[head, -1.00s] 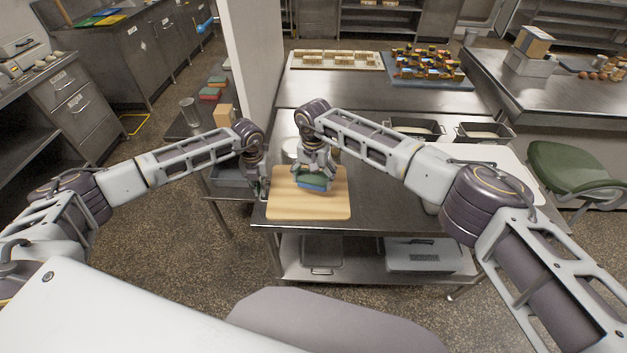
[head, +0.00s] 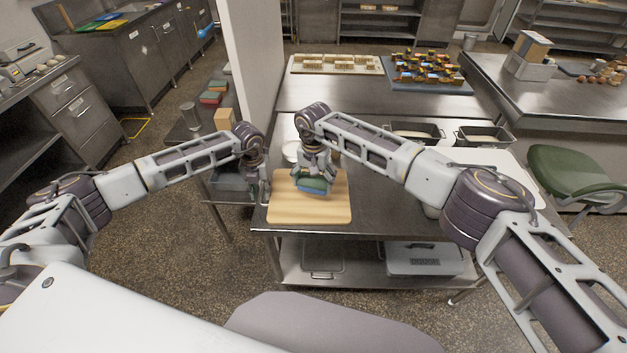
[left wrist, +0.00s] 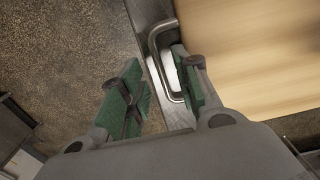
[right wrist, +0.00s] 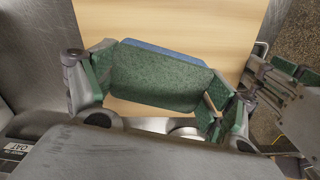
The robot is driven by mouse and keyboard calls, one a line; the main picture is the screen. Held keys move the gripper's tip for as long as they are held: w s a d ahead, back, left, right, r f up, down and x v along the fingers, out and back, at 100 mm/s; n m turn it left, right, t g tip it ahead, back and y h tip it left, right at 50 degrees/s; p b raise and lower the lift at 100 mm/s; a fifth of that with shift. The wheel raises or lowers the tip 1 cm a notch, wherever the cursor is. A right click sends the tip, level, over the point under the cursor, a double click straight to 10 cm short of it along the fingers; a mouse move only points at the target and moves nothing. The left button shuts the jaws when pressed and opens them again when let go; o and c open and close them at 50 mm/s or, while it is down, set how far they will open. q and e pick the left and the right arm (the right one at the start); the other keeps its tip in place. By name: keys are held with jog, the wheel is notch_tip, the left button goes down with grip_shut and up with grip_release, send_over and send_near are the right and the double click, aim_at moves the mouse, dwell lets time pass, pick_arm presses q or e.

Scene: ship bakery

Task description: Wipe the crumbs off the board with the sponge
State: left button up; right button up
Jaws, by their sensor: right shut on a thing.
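The pale wooden board (head: 310,210) lies at the near left corner of the steel table. My right gripper (head: 315,172) is shut on the sponge (head: 313,186), over the board's upper middle. In the right wrist view the sponge (right wrist: 160,78) is dark green on top with a blue layer below, between the two fingers. I cannot tell whether it touches the board. My left gripper (head: 263,188) is beside the board's left edge. In the left wrist view its green finger pads (left wrist: 155,95) are apart, with nothing held. I can make out no crumbs on the board.
A bent metal handle (left wrist: 158,50) shows near the left fingers. A white bowl (head: 291,150) is behind the board. Dark pans (head: 415,132), a blue tray of packets (head: 430,85) and a pale tray (head: 335,70) stand farther back. The table front right of the board is clear.

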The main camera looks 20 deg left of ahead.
pick_arm(q)
notch_tip(320, 180, up, 12)
jog(key=shift+f, duration=0.2)
dwell(0.4)
pick_arm(e)
jog(key=shift+r, duration=0.15)
jog(key=shift+r+p, duration=0.45)
jog(key=shift+r, duration=0.95)
pick_arm(q)
jog(key=shift+r, duration=0.4)
